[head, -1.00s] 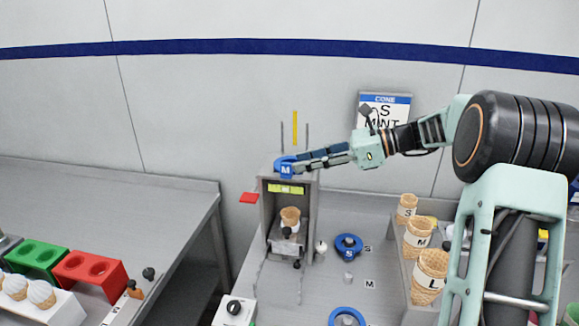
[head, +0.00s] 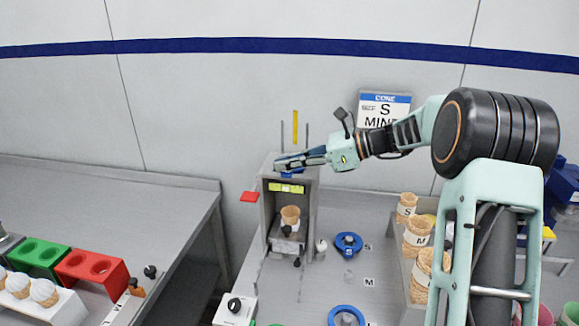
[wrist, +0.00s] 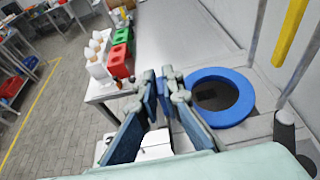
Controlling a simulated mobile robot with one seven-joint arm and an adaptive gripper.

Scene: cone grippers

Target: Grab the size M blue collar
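The blue collar, a thick ring (wrist: 244,104), lies flat on top of a grey box-like stand. In the head view, the collar (head: 288,174) is mostly covered by my fingers. Its M tag, readable earlier, is now hidden. My gripper (head: 280,164) reaches from the right over the stand's top. In the wrist view, the fingers of my gripper (wrist: 157,76) have a narrow gap between them, and I see nothing held in it. The ring is just right of the right finger; whether they touch is unclear.
The stand (head: 266,214) holds a cone on an inner platform. A yellow post (head: 295,126) and thin rods rise behind its top. A blue collar (head: 348,245) and another blue ring (head: 346,316) lie on the table. Labelled cones (head: 417,232) stand at right.

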